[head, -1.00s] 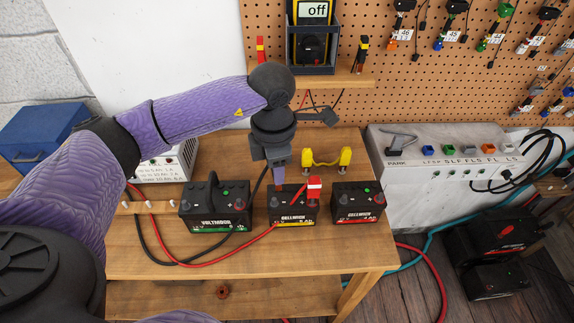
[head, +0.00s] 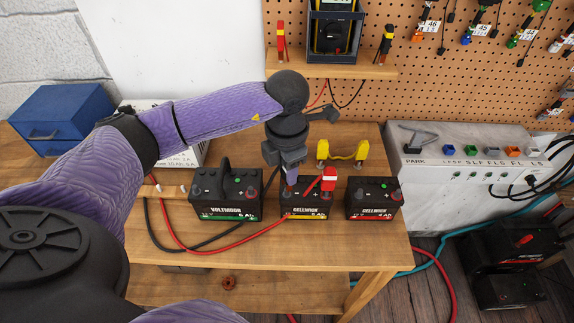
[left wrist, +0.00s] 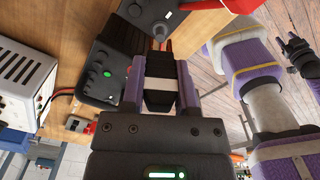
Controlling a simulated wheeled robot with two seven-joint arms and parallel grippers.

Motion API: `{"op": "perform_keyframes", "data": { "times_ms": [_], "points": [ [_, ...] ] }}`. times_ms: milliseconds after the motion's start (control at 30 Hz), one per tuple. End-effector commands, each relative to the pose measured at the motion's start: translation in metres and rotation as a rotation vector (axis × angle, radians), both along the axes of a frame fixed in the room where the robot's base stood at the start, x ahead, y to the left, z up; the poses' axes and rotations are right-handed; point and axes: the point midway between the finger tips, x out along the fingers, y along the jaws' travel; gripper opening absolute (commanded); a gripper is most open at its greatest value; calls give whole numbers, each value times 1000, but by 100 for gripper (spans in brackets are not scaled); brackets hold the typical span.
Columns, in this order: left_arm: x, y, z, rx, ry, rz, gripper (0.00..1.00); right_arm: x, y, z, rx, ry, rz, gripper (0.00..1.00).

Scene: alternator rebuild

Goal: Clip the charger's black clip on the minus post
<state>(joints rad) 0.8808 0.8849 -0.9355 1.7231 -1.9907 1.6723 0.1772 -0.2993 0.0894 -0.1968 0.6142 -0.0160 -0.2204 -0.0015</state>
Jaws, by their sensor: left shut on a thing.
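My left gripper (head: 291,179) is shut on the charger's black clip (left wrist: 160,68), at the minus side of the middle battery (head: 304,210). In the left wrist view the clip, with a white band, sits between the two purple fingers (left wrist: 161,88). Its jaw end points towards a grey post (left wrist: 158,31). I cannot tell whether the clip touches that post. In the head view the gripper hides most of the clip. The charger's red clip (head: 329,178) stands on the same battery's other side. What looks like my right gripper (left wrist: 301,52) is small in the left wrist view.
A battery with a black handle (head: 226,207) stands left of the middle one, another (head: 373,212) right. A yellow-ended jumper (head: 343,154) lies behind. Red (head: 250,233) and black cables cross the bench (head: 300,252). A shelf (head: 350,68) holds a meter (head: 334,32).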

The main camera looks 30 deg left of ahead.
Motion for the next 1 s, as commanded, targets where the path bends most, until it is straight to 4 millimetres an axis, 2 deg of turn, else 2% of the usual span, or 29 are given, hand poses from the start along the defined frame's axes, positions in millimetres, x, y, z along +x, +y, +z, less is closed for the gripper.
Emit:
{"op": "perform_keyframes", "data": {
  "times_ms": [333, 600, 633, 800, 1000],
  "points": [
    [0, 0, -20, 0, 1, 0, 10, -1, -2, -16, -4, 3, 2, 50],
    [0, 0, -20, 0, 1, 0, 10, -1, -2, -16, -4, 3, 2, 50],
    [0, 0, -20, 0, 1, 0, 42, -1, -2, -16, -4, 3, 2, 50],
    [0, 0, -20, 0, 1, 0, 78, -1, -2, -16, -4, 3, 2, 50],
    [0, 0, -20, 0, 1, 0, 79, -1, -2, -16, -3, 2, 1, 50]
  ]
}}
